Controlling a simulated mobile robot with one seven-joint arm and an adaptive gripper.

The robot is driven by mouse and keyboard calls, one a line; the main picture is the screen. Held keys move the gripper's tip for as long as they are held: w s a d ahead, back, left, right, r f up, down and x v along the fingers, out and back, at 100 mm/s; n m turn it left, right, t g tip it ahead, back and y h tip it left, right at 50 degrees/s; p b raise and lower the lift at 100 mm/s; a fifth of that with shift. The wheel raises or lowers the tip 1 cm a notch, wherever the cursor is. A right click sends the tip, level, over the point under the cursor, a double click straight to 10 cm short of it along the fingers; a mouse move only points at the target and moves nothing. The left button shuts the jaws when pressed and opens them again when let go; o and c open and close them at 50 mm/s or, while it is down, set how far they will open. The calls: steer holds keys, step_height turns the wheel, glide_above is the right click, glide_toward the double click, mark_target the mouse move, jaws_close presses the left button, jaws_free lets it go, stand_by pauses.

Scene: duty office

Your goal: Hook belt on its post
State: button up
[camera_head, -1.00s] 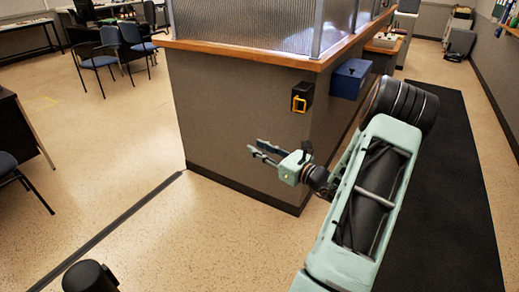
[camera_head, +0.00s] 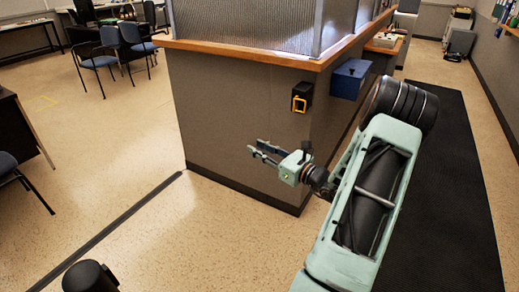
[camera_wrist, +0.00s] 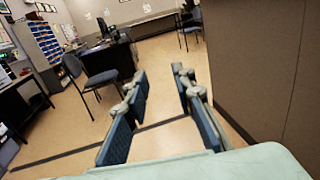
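A black wall-mounted unit (camera_head: 306,89) with a yellow loop-shaped end (camera_head: 299,103), which looks like the belt's cassette and clip, is fixed to the grey counter panel below the wooden ledge. No strap shows drawn out. A black rounded post top (camera_head: 90,277) stands at the bottom left of the head view, its lower part cut off. My gripper (camera_head: 257,149) is open and empty, in front of the panel, below and left of the yellow end. In the wrist view my gripper (camera_wrist: 156,88) shows two separated fingers with nothing between them. The belt unit is not in the wrist view.
The counter panel (camera_head: 230,125) is close to my gripper, also on the right in the wrist view (camera_wrist: 265,75). A blue box (camera_head: 350,78) is mounted right of the belt unit. Open floor (camera_head: 125,180) lies left of the counter. Chairs (camera_head: 97,62) and desks stand farther back.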

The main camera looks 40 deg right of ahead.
steer(key=s+d, duration=0.2)
steer(key=s, duration=0.9)
steer(key=shift+s+d, duration=0.15)
steer(key=shift+s, duration=0.25)
steer(key=shift+d, duration=0.1)
